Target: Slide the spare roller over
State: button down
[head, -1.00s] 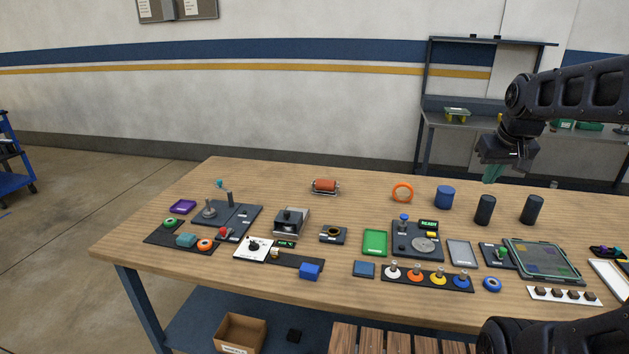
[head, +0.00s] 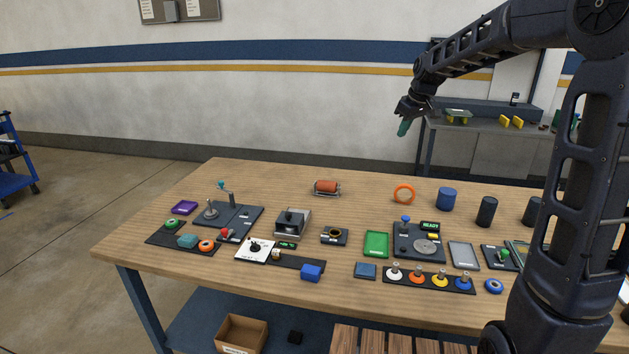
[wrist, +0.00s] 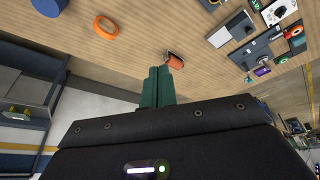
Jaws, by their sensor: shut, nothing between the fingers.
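An orange-red roller (head: 327,187) lies in a small metal holder near the back edge of the wooden table in the head view. It also shows in the wrist view (wrist: 175,62), just beyond my fingertips in the picture. My gripper (head: 404,128) has green fingers. It is raised above and behind the table, up and to the right of the roller in the head view, and apart from it. The fingers are together and empty, as the wrist view (wrist: 158,72) also shows.
An orange ring (head: 404,194), a blue cylinder (head: 446,198) and a black cylinder (head: 486,211) stand right of the roller. A grey box device (head: 292,222) sits in front of it. The table around the roller is clear. A shelved bench (head: 480,130) stands behind.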

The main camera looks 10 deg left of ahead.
jog(key=w+a+f+n+g+y, duration=0.1)
jog(key=w+a+f+n, duration=0.1)
jog(key=w+a+f, duration=0.45)
jog(key=w+a+f+n+y, duration=0.1)
jog(key=w+a+f+n, duration=0.15)
jog(key=w+a, duration=0.65)
jog(key=w+a+f+n+y, duration=0.1)
jog(key=w+a+f, duration=0.1)
jog(key=a+f, duration=0.3)
jog(key=w+a+f+n+g+y, duration=0.1)
jog(key=w+a+f, duration=0.2)
jog(key=a+f, duration=0.2)
jog(key=w+a+f+n+g, duration=0.1)
jog(key=w+a+f, duration=0.1)
jog(key=a+f, duration=0.4)
jog(key=shift+w+a+y, duration=0.15)
jog(key=shift+w+y, duration=0.15)
jog(key=shift+y, duration=0.1)
jog(key=shift+n, duration=0.25)
jog(key=x, duration=1.1)
jog(key=shift+w, duration=0.15)
jog(key=shift+d+r, duration=0.15)
jog(key=shift+d, duration=1.85)
jog(key=d, duration=2)
jog(key=shift+d, duration=0.25)
